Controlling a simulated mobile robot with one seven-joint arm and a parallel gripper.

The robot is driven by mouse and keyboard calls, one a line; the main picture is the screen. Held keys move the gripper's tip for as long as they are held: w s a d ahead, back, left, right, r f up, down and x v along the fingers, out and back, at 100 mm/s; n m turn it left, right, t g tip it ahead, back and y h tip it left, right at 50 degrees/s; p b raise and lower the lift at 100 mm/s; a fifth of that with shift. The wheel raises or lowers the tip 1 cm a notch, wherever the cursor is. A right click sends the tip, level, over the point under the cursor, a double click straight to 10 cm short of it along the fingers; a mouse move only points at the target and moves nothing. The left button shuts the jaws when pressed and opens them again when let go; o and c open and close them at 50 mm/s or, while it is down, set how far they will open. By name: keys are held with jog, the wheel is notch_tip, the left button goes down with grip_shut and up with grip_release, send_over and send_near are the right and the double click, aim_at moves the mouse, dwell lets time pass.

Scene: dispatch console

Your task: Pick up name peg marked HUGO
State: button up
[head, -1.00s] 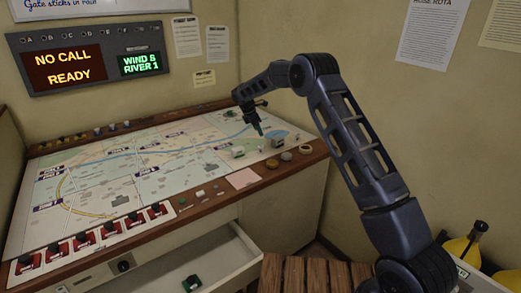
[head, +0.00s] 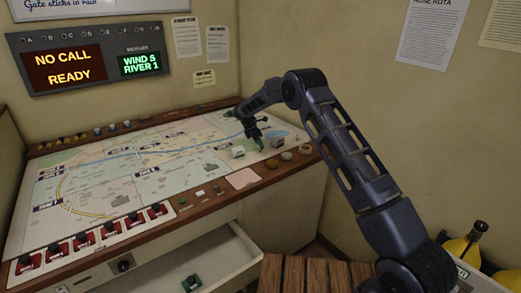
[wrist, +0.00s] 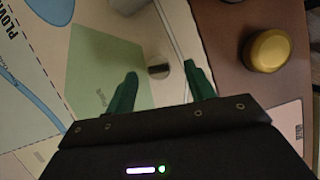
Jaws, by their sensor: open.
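My gripper (head: 258,143) is over the right end of the map console, pointing down. In the wrist view its two green fingers (wrist: 162,86) are apart, with nothing held. A small pale round piece (wrist: 162,80) with a dark strip on top stands between and just beyond the fingertips. It may be a name peg, but I cannot read HUGO or any name on it. In the head view a small pale piece (head: 238,152) stands on the map left of the gripper; its marking is too small to read.
A brass-coloured round knob (wrist: 268,50) sits on the wooden rim right of the fingers. The map board (head: 110,175) is mostly clear. Red switches (head: 110,229) line its front left.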

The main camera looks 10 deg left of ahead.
jog(key=x, duration=0.3)
jog(key=shift+w+f, duration=0.15)
jog(key=shift+f, duration=0.05)
jog(key=shift+c, duration=0.4)
jog(key=c, duration=1)
jog(key=shift+o, duration=0.2)
